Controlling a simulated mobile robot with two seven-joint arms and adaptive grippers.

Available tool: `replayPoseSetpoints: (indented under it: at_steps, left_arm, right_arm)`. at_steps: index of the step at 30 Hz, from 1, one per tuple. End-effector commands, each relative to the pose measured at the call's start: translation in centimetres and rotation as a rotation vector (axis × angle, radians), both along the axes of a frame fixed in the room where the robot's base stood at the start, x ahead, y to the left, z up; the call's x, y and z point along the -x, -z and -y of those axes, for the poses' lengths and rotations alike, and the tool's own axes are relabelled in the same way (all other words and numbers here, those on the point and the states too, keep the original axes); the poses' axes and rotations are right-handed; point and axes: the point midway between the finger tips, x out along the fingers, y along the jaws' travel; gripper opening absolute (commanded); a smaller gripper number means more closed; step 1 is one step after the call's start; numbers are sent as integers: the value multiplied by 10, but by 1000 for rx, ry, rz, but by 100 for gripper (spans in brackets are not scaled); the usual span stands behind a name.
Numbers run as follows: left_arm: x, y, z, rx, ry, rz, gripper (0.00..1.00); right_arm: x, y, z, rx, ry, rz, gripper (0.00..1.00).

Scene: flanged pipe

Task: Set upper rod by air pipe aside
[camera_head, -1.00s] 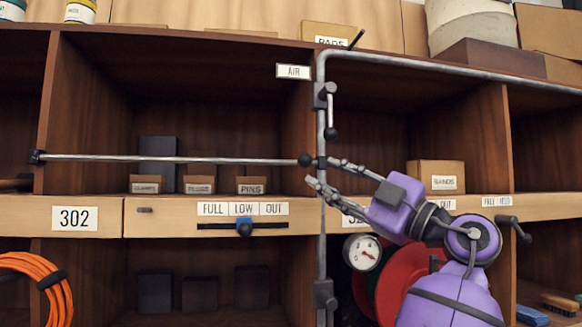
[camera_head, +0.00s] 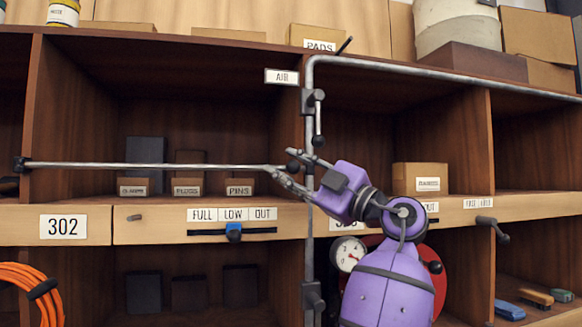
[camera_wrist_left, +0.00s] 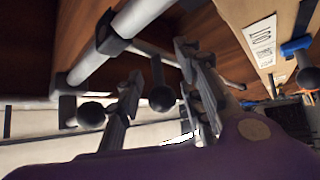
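The upper rod (camera_head: 150,166) is a thin grey metal bar lying level across the front of the upper left compartment. Its left end sits at a dark bracket (camera_head: 20,164), and its right end reaches the upright grey air pipe (camera_head: 309,225). My left gripper (camera_head: 284,163) is open, its two fingers reaching left past the pipe, one above and one below the rod's right end in the picture. I cannot tell whether they touch it. In the left wrist view the fingers (camera_wrist_left: 160,82) are spread, with the pipe (camera_wrist_left: 140,18) beyond. My right gripper is not in view.
A valve lever (camera_head: 318,125) hangs on the pipe just above the gripper. Small labelled boxes (camera_head: 187,187) stand behind the rod. A slider with a blue knob (camera_head: 233,232) is on the shelf front below. A gauge (camera_head: 348,254) is beside the pipe.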

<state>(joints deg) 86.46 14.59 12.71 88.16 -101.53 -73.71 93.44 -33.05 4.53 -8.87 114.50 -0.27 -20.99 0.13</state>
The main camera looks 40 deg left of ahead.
Motion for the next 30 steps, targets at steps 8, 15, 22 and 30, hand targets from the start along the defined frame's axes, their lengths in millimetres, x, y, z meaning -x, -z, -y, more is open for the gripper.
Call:
replayPoseSetpoints:
  at_steps: [8, 15, 22, 30]
  left_arm:
    - [0, 0, 0, 0, 0, 0, 0]
    - [0, 1, 0, 1, 0, 0, 0]
    - [3, 1, -2, 0, 0, 1, 0]
    - [39, 3, -33, 0, -2, 6, 0]
  right_arm:
    - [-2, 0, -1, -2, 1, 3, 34]
    - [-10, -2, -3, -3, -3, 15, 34]
    - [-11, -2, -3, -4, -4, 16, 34]
    - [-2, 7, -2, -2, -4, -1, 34]
